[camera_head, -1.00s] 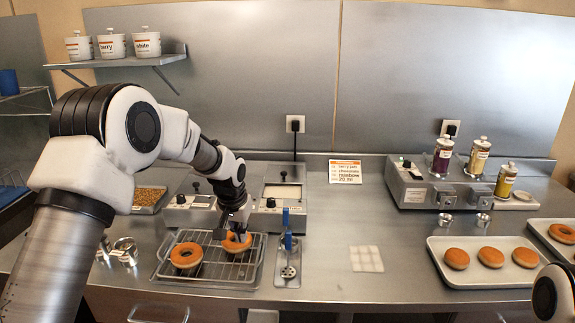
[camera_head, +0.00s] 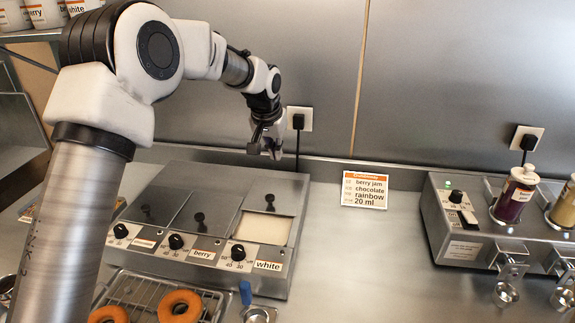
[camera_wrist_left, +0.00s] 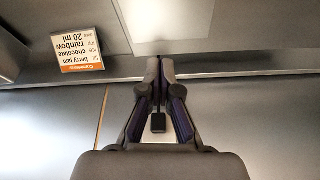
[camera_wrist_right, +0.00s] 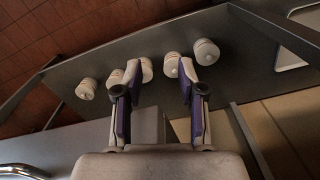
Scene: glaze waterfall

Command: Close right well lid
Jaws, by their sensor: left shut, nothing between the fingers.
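The glaze warmer (camera_head: 190,260) has three wells in a row on the steel counter. The right well, labelled white, is partly open, with its pale glaze (camera_head: 262,229) showing at the front. Its metal lid (camera_head: 285,192) is slid toward the back and has a small black knob (camera_head: 269,200). My left gripper (camera_head: 268,152) is shut and empty, above and behind that lid. It also shows closed in the left wrist view (camera_wrist_left: 160,65). My right gripper (camera_wrist_right: 158,75) is outside the head view; its fingers are apart and empty in the right wrist view.
A wire rack with doughnuts (camera_head: 181,306) stands in front of the warmer. An order card (camera_head: 366,190) stands at the back wall, with a plug and outlet (camera_head: 298,120) behind the warmer. A dispenser unit (camera_head: 475,225) is at right; the counter between is clear.

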